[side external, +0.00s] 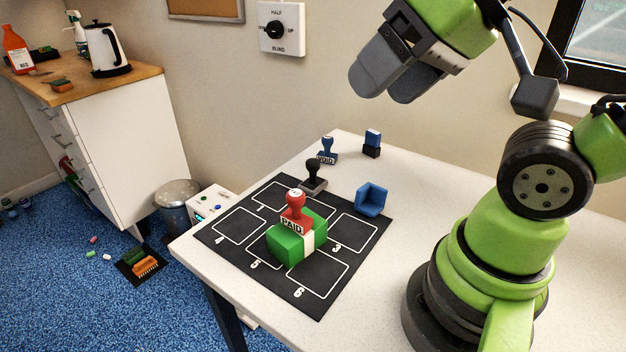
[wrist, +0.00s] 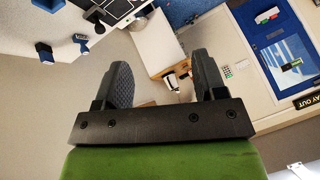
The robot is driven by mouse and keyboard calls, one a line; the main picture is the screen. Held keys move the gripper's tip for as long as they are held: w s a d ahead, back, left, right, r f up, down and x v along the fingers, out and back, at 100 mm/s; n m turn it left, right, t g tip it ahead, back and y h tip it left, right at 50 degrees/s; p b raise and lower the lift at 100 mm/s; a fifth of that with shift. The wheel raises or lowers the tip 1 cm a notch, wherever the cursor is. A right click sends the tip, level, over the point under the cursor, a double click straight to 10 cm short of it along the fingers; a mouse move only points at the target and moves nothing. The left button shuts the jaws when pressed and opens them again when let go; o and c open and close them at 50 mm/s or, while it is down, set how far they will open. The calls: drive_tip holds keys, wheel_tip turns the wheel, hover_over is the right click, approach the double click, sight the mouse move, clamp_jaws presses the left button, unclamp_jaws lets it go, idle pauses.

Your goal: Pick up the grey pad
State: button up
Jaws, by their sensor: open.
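What looks like the grey pad (side external: 319,187) is a small flat grey block at the back edge of the black numbered mat (side external: 230,257), in the side external view. A black-handled stamp (side external: 313,168) stands on or against it and hides part of it; I cannot tell which. My gripper (side external: 384,88) is open and empty, high above the table and up to the right of the pad. In the wrist view my gripper (wrist: 163,78) shows both fingers apart with nothing between them. I cannot make out the pad clearly there.
A red PAID stamp (side external: 296,210) stands on a green and white block (side external: 288,245) on the mat. A blue VOID stamp (side external: 327,150), a blue-and-black block (side external: 372,143) and a blue corner piece (side external: 371,200) are near the pad.

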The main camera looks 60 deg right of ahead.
drive_tip(key=w+d+f+n+t, duration=0.1)
drive_tip(key=w+f+n, duration=0.1)
drive_tip(key=w+n, duration=0.55)
drive_tip(key=n+h, duration=0.8)
drive_tip(key=n, duration=0.3)
hover_over(312, 162)
drive_tip(key=s+a, duration=0.1)
drive_tip(key=a, duration=0.6)
wheel_tip(312, 162, down, 14)
drive_tip(key=d+f+n+h, duration=0.1)
drive_tip(key=f+n, duration=0.1)
drive_tip(key=n, duration=0.1)
drive_tip(key=s+d+f+n+h, duration=0.1)
drive_tip(key=f+n, duration=0.2)
drive_tip(key=n, duration=0.1)
drive_tip(key=s+d+f+n+t+h, duration=0.1)
drive_tip(key=d+f+n, duration=0.1)
drive_tip(key=f+n, duration=0.1)
drive_tip(key=shift+s+d+f+n+h, duration=0.15)
drive_tip(key=shift+n+h, duration=0.15)
drive_tip(key=shift+n, duration=0.45)
drive_tip(key=x, duration=0.7)
drive_tip(key=shift+f, duration=0.25)
drive_tip(key=c, duration=1)
